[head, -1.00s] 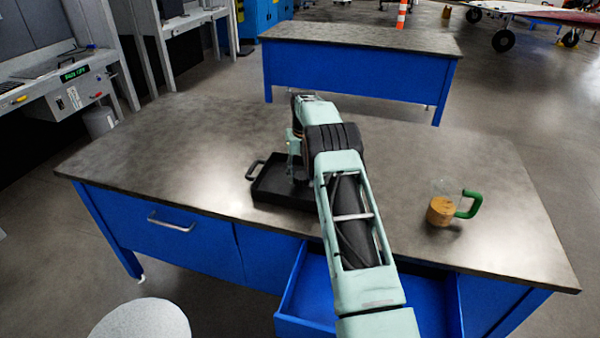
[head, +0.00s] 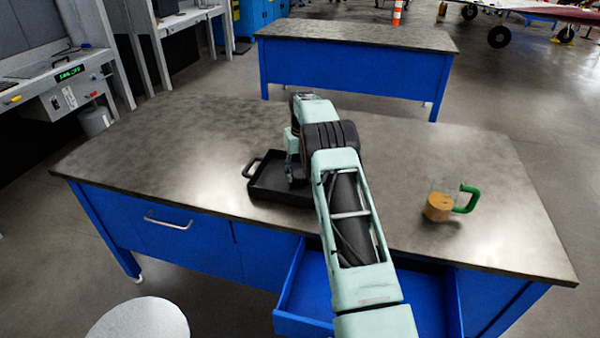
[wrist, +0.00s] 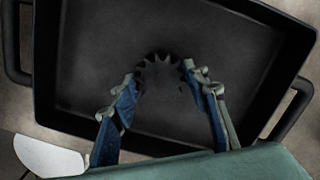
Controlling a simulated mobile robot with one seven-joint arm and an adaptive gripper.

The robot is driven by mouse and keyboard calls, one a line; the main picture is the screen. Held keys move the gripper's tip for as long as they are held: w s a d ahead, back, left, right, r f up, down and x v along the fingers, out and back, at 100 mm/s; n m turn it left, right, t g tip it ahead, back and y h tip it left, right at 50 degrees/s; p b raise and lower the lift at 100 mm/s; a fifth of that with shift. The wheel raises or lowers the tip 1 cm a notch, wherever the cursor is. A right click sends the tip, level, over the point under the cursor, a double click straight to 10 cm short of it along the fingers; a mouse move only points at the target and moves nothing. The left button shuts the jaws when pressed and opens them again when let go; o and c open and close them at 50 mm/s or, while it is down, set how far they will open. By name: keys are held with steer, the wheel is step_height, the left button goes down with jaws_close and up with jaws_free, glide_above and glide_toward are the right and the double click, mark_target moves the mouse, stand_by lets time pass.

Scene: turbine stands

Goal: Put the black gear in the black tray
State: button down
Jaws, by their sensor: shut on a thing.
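The black gear (wrist: 158,72) shows in the wrist view between the fingertips of my gripper (wrist: 160,82), which is shut on it. The black tray (wrist: 48,60) fills most of the wrist view behind the gear, and the gear appears within its rim. I cannot tell whether the gear touches the tray floor. In the head view the tray (head: 262,187) lies on the workbench, and my gripper (head: 295,178) is over its right part. My arm covers part of the tray there, and the gear is hidden.
A glass mug with a green handle (head: 440,204) stands on the right of the workbench (head: 150,150). An open blue drawer (head: 300,300) juts from the front. A round white stool top (head: 140,322) is at lower left. The left of the bench is clear.

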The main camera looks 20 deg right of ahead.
mark_target(301, 176)
steer(key=shift+f, duration=0.25)
steer(key=c, duration=1.2)
jaws_free()
steer(key=o, duration=0.3)
steer(key=shift+f, duration=0.1)
steer(key=shift+r, duration=0.2)
steer(key=shift+s+a+r+p, duration=0.15)
steer(key=shift+r+p, duration=0.65)
steer(key=shift+r, duration=0.9)
steer(key=shift+s+d+r+p, duration=0.1)
steer(key=shift+s+r+p, duration=0.15)
steer(key=shift+r+p, duration=1)
steer(key=shift+r+b, duration=0.4)
steer(key=shift+b, duration=0.15)
